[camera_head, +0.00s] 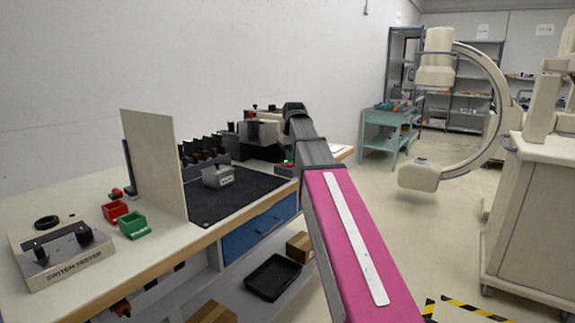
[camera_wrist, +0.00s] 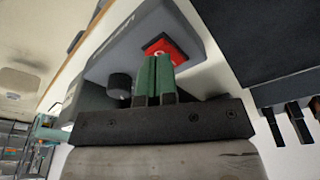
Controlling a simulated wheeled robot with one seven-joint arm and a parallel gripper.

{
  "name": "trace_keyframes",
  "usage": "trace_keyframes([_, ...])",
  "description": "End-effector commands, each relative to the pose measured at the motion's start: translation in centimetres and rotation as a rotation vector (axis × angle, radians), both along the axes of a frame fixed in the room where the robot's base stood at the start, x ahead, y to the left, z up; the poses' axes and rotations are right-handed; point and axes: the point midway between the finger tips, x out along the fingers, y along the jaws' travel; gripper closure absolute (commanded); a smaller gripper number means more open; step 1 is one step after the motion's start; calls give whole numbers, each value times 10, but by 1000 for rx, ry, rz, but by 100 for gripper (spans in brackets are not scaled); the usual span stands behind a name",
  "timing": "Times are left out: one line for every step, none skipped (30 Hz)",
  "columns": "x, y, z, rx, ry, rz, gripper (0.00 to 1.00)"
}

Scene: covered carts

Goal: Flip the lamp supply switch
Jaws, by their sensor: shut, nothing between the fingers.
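In the wrist view a grey box (camera_wrist: 115,52), which looks like the lamp supply, fills the upper middle. Its lettering is too blurred to read. A red switch (camera_wrist: 180,53) is set in its face, with a black knob (camera_wrist: 120,85) to the left. My gripper (camera_wrist: 158,62) is shut and empty; its green fingertips overlap the lower part of the switch in the picture. I cannot tell whether they touch it or which way the switch is set. In the head view my arm reaches to the bench's far end, and I cannot make out the fingertips.
On the bench (camera_head: 85,193) stand an upright panel (camera_head: 153,155), a switch tester (camera_head: 62,255), red (camera_head: 115,210) and green (camera_head: 134,224) bins, and a grey block (camera_head: 218,176) on a black mat (camera_head: 225,203). Open floor (camera_head: 400,240) lies right of my arm, before a C-shaped machine (camera_head: 436,70).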

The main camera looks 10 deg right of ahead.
Motion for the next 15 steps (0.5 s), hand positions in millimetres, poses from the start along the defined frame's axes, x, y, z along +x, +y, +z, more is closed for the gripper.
trace_keyframes([0, 0, -1, 0, 0, 0, 100])
trace_keyframes([0, 0, -1, 0, 0, 0, 100])
trace_keyframes([0, 0, -2, 0, 0, 0, 100])
trace_keyframes([0, 0, -2, 0, 0, 0, 100])
trace_keyframes([0, 0, -2, 0, 0, 0, 100])
trace_keyframes([0, 0, -3, 0, 0, 0, 100])
trace_keyframes([0, 0, -3, 0, 0, 0, 100])
trace_keyframes([0, 0, -4, 0, 0, 0, 100])
trace_keyframes([0, 0, -4, 0, 0, 0, 100])
trace_keyframes([0, 0, -4, 0, 0, 0, 100])
trace_keyframes([0, 0, -5, 0, 0, 0, 100])
trace_keyframes([0, 0, -5, 0, 0, 0, 100])
trace_keyframes([0, 0, -6, 0, 0, 0, 100])
trace_keyframes([0, 0, -6, 0, 0, 0, 100])
trace_keyframes([0, 0, -7, 0, 0, 0, 100])
